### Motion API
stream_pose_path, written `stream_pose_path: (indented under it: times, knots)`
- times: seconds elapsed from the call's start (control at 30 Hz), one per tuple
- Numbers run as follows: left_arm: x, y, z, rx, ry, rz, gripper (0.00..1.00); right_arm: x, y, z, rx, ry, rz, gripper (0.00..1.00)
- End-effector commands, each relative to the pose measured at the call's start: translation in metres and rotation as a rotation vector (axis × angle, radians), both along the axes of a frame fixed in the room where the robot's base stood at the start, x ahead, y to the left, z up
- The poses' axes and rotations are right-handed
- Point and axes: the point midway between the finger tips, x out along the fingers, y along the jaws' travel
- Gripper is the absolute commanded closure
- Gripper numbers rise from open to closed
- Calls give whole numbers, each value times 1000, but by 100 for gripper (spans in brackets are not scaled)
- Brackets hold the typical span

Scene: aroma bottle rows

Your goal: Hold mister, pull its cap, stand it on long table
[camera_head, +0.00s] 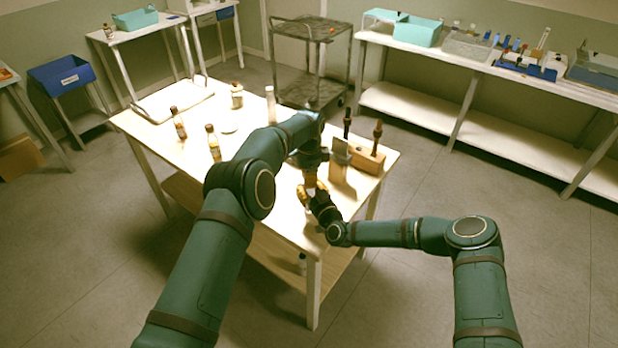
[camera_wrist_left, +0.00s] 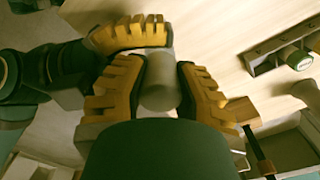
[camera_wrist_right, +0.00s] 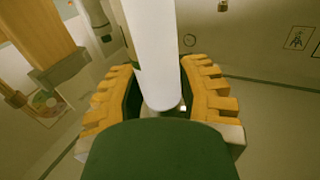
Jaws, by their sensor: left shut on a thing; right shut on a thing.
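My left gripper (camera_head: 309,178) and right gripper (camera_head: 316,196) are close together over the near right part of the long table (camera_head: 262,195). In the left wrist view, my left gripper is shut on a pale grey cylinder, part of the mister (camera_wrist_left: 160,88), with the right gripper's yellow fingers (camera_wrist_left: 130,36) close beside it. In the right wrist view, my right gripper is shut on a long smooth white cylinder, also the mister (camera_wrist_right: 153,50). The fingers and arms hide the mister in the head view. I cannot tell where cap and body meet.
A wooden block with dark-handled tools (camera_head: 367,158) and a grey upright plate (camera_head: 339,165) stand right of my grippers. Amber bottles (camera_head: 214,145), a white cylinder (camera_head: 270,105) and a white tray (camera_head: 172,100) stand farther back. The table's near left part is clear.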

Motion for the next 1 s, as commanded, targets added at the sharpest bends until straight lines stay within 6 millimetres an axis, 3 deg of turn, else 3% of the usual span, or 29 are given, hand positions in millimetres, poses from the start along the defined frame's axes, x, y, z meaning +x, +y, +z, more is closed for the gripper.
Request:
stream_pose_path:
  times: [1.0]
  knots:
    - [0, 0, 22, 0, 0, 0, 100, 0, 0, 0, 0, 0, 0, 100]
